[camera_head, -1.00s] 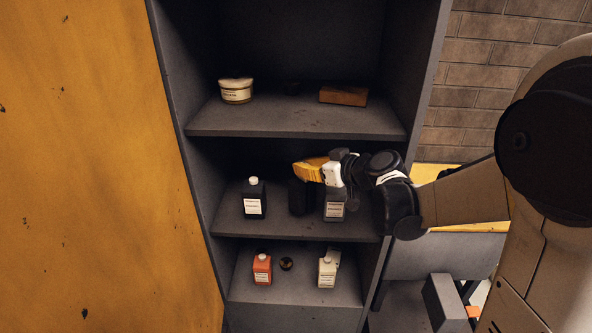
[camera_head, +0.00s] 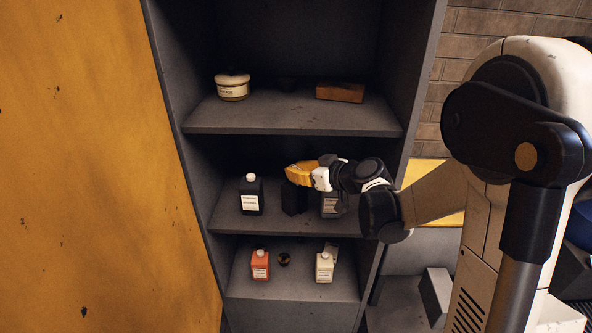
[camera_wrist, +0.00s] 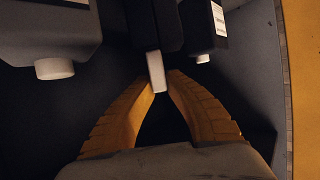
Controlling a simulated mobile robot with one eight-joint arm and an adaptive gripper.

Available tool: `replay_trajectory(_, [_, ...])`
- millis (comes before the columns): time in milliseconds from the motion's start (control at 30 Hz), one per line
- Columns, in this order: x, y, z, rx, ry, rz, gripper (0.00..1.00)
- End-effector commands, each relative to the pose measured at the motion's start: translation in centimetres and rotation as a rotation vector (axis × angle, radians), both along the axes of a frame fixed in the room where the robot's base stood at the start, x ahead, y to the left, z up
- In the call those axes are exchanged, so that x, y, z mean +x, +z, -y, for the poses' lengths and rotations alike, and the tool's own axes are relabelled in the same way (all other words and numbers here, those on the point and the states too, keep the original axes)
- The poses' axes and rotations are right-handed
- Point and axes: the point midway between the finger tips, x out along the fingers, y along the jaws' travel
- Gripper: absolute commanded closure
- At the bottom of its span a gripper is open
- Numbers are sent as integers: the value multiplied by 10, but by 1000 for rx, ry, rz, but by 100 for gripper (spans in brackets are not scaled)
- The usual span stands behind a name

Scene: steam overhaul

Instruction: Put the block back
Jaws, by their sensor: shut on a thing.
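My gripper (camera_head: 290,178), with yellow fingers, reaches from the right into the middle shelf. In the wrist view its fingertips (camera_wrist: 159,80) close on the narrow white end (camera_wrist: 156,72) of a dark upright object. In the head view this black, block-like object (camera_head: 293,200) is below the fingers, between two labelled bottles. The fingers cover its top, and I cannot tell whether it is clear of the shelf. A brown, brick-like block (camera_head: 340,93) lies at the right of the upper shelf, apart from my gripper.
A black bottle (camera_head: 251,195) stands left of the held object, and a grey bottle (camera_head: 331,206) stands close on its right, partly behind my arm. A cream tub (camera_head: 232,88) is on the upper shelf. Orange (camera_head: 260,266) and cream bottles (camera_head: 324,268) stand below.

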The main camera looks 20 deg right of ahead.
Motion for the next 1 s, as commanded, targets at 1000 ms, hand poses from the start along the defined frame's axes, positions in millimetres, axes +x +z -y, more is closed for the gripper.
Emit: replay_trajectory(1000, [-60, 27, 32, -1, -4, -1, 69])
